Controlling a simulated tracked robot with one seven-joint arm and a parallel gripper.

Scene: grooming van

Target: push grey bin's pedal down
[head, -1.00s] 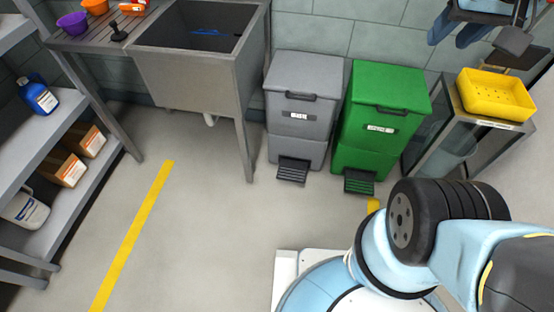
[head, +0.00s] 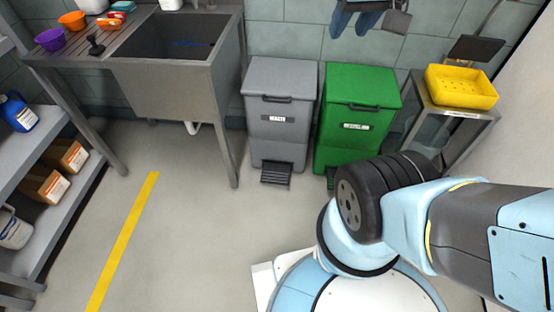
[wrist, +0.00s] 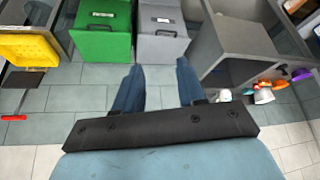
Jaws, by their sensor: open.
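The grey bin (head: 280,105) stands against the back wall with its lid shut, between the sink and the green bin. Its dark pedal (head: 276,174) sticks out at the front near the floor. The bin also shows at the top of the wrist view (wrist: 161,45), where its pedal cannot be made out. My gripper (wrist: 158,75) is open and empty, with two blue fingers apart. In the wrist view its fingers appear below the grey and green bins, and I see no contact.
The green bin (head: 358,110) stands close on the right of the grey one. The steel sink (head: 175,85) and its leg are on the left. A yellow tray (head: 460,88) sits on a cabinet at right. The floor (head: 190,235) before the grey bin is clear.

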